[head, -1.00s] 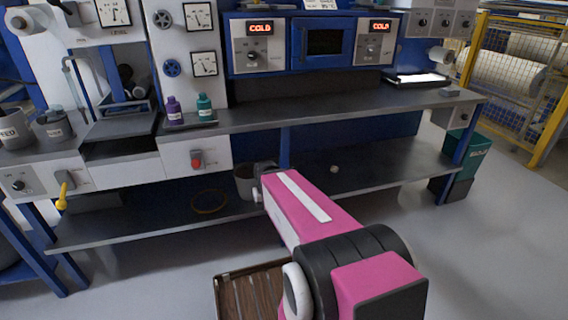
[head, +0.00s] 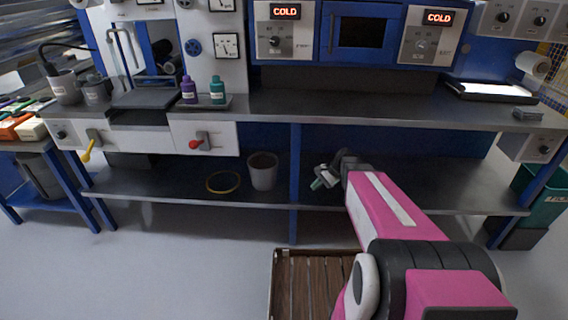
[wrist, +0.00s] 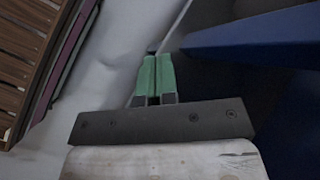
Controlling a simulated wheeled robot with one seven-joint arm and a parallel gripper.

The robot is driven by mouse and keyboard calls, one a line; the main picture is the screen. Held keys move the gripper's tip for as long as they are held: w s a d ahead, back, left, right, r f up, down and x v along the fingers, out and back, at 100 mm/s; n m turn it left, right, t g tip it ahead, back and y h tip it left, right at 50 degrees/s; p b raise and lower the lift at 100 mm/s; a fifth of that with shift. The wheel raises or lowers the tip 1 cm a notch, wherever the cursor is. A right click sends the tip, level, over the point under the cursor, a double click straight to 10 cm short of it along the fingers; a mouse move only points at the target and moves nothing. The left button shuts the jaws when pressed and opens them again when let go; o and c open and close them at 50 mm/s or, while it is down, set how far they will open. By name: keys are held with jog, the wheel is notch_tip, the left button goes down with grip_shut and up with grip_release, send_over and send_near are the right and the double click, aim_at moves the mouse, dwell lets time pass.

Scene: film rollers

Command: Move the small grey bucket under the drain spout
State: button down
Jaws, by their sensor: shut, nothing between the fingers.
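The small grey bucket (head: 263,172) stands upright on the lower shelf, left of the middle post. My gripper (head: 322,180) is right of the bucket and that post, apart from the bucket. In the wrist view its green fingers (wrist: 157,78) are together, with nothing between them. A yellow lever (head: 88,150) hangs from the white panel at the left, and a red knob (head: 196,144) is on the panel beside it. I cannot clearly make out a drain spout. The bucket does not show in the wrist view.
A yellow ring (head: 223,181) lies on the lower shelf (head: 150,187), left of the bucket. The blue post (head: 295,170) stands between bucket and gripper. A slatted wooden mat (head: 312,285) lies on the floor in front. Purple (head: 188,90) and teal (head: 218,92) bottles stand on the upper counter.

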jog(key=w+a+f+m+y, duration=0.2)
jog(key=w+m+y, duration=0.2)
jog(key=w, duration=0.5)
jog(key=m+t+y, duration=0.2)
jog(key=m+y, duration=0.4)
send_near(276, 161)
jog(key=s+a+r, duration=0.1)
jog(key=a, duration=0.5)
jog(key=shift+s, duration=0.25)
jog(key=shift+a, duration=0.1)
jog(key=shift+a, duration=1.9)
jog(key=shift+d, duration=0.15)
jog(key=d, duration=1.3)
jog(key=shift+s+d, duration=0.2)
jog(key=shift+d, duration=0.2)
